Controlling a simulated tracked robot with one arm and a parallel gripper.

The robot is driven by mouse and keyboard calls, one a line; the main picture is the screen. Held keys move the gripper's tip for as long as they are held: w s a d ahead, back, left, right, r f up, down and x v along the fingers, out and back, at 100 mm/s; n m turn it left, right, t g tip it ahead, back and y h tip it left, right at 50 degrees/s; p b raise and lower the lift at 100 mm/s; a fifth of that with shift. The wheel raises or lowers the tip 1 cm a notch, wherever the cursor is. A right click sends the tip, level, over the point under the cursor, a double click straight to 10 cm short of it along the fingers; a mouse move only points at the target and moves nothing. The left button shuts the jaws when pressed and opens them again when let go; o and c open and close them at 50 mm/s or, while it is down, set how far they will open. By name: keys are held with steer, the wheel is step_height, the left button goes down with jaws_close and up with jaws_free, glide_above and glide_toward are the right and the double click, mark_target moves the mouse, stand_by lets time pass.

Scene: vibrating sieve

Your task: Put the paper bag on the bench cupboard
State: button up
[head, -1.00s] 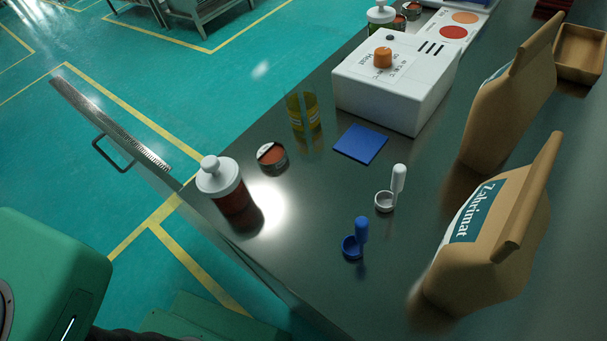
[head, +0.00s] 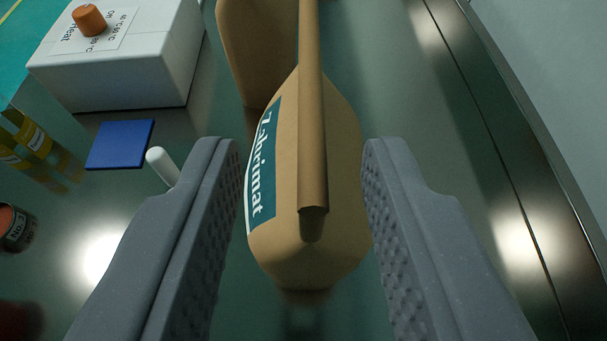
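A brown paper bag (head: 340,150) with a teal and white label reading "Zahrimat" stands on the dark bench top (head: 410,90), its folded top seam running away from me. My gripper (head: 303,170) is open, with one grey padded finger on each side of the bag. A narrow gap shows between the right finger and the bag; the left finger is close to the label side, and I cannot tell whether it touches. The bench cupboard cannot be made out in this view.
A second brown bag (head: 257,50) stands just behind the first, to the left. A white heater box (head: 125,65) with an orange knob, a blue square (head: 120,144), a white-handled scoop (head: 160,165), yellow containers (head: 30,140) and a tin (head: 14,228) lie left. The bench right of the bag is clear.

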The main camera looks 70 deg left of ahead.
mark_target(312, 97)
steer(key=shift+x, duration=3.45)
steer(key=shift+w, duration=0.15)
jaws_close()
steer(key=shift+r, duration=0.1)
